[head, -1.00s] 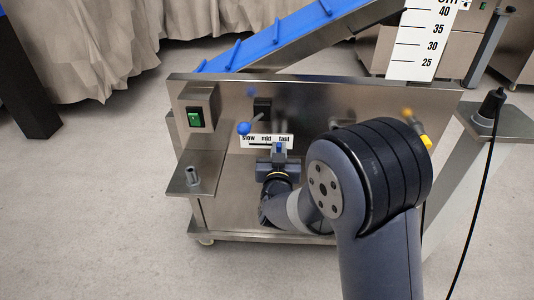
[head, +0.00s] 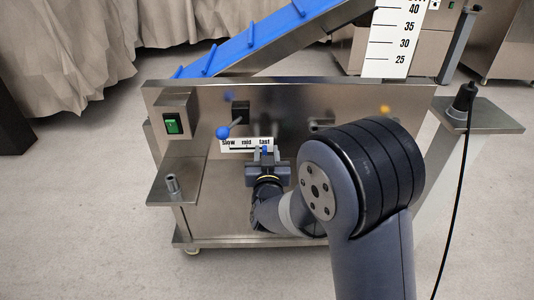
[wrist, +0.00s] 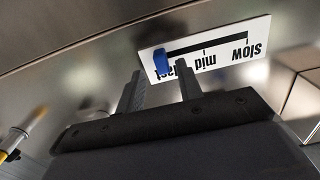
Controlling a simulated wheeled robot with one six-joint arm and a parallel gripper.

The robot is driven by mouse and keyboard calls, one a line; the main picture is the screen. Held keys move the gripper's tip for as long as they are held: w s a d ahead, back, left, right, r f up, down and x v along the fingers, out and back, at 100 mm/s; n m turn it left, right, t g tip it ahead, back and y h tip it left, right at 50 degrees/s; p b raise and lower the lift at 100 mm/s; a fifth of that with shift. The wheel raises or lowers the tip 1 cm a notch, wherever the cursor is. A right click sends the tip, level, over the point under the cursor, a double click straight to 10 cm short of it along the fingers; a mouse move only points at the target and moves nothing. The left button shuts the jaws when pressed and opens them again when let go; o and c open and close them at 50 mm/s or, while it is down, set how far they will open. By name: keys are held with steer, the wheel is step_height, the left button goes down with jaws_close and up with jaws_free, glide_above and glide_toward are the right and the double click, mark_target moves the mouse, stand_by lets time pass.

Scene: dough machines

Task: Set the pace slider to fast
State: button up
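The white scale plate (head: 231,146) is on the steel machine's front panel and reads slow, mid, fast from left to right. The wrist view shows the plate (wrist: 230,32) upside down. The blue slider knob (wrist: 161,62) is at the fast end of the dark slot, past the mid mark. In the head view the knob (head: 264,150) is small, just under the word fast. My gripper (wrist: 160,78) is open, its two fingers apart on either side of the knob, with visible gaps. One finger partly covers the word fast. Whether the fingertips reach around the knob is unclear.
A lever with a blue ball (head: 222,133) sticks out just above the plate's left end. A green switch (head: 172,124) is on a box at the upper left. A steel shelf with a short post (head: 173,185) juts out below it. A blue conveyor (head: 262,38) rises behind.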

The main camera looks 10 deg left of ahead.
steer(key=p+v, duration=0.1)
steer(key=v, duration=0.9)
steer(key=shift+s+d+p, duration=0.2)
steer(key=shift+s+p, duration=0.1)
steer(key=shift+p, duration=0.1)
steer(key=b+x, duration=0.1)
steer(key=x, duration=0.8)
steer(key=shift+w+a+b, duration=0.2)
steer(key=shift+w+b, duration=0.2)
steer(key=shift+w+a, duration=0.1)
steer(key=shift+w, duration=0.25)
steer(key=shift+w+a, duration=0.1)
steer(key=shift+a, duration=0.3)
